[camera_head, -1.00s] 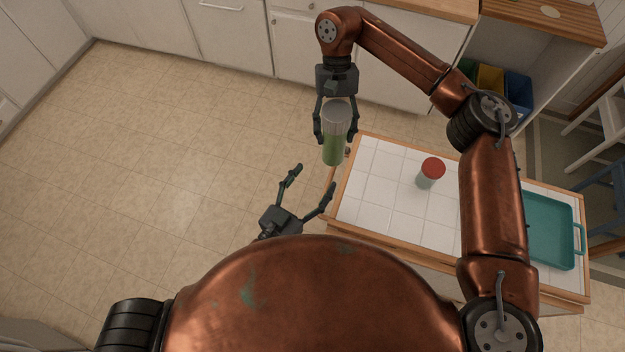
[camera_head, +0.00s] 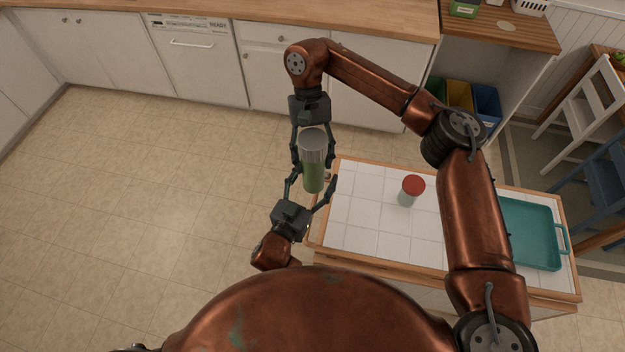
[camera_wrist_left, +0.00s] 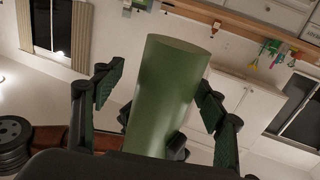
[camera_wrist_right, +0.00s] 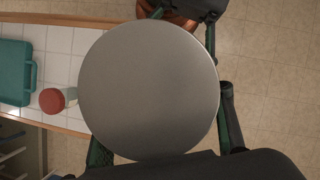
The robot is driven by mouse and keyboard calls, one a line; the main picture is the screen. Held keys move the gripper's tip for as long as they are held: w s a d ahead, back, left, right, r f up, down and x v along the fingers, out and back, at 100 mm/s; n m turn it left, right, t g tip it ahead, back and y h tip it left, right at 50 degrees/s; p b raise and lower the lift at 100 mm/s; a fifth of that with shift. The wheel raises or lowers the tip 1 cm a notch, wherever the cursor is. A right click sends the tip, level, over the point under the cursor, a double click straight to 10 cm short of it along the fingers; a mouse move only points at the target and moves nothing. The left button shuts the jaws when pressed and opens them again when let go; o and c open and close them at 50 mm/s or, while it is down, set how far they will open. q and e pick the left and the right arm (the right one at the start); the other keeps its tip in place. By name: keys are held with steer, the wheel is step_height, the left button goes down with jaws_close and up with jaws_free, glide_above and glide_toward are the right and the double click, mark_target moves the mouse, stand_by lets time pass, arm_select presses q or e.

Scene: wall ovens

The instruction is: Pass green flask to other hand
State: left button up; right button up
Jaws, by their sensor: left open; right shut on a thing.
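The green flask (camera_head: 313,178) has a grey lid and hangs upright in the air beside the left edge of the tiled cart. My right gripper (camera_head: 312,158) is shut on its upper part from the far side. My left gripper (camera_head: 311,186) is open, with its fingers on either side of the flask's lower end. In the left wrist view the green body of the flask (camera_wrist_left: 168,95) stands between the open fingers (camera_wrist_left: 155,95), with gaps at both sides. In the right wrist view the grey lid (camera_wrist_right: 148,92) fills the middle and hides much of the fingers.
The tiled cart (camera_head: 365,225) holds a red-lidded jar (camera_head: 411,190) and a teal tray (camera_head: 532,235). White cabinets with a wooden counter (camera_head: 200,12) run along the back. The floor left of the cart is clear.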

arm_select(q)
steer(key=shift+s+d, duration=0.1)
steer(key=shift+d, duration=0.1)
steer(key=c, duration=1.6)
arm_select(e)
steer(key=shift+a+r, duration=0.1)
steer(key=shift+a, duration=0.05)
arm_select(q)
steer(key=shift+r, duration=0.1)
arm_select(e)
steer(key=o, duration=1.1)
arm_select(q)
steer(key=shift+a, duration=0.15)
arm_select(e)
steer(key=o, duration=0.5)
steer(key=shift+c, duration=0.2)
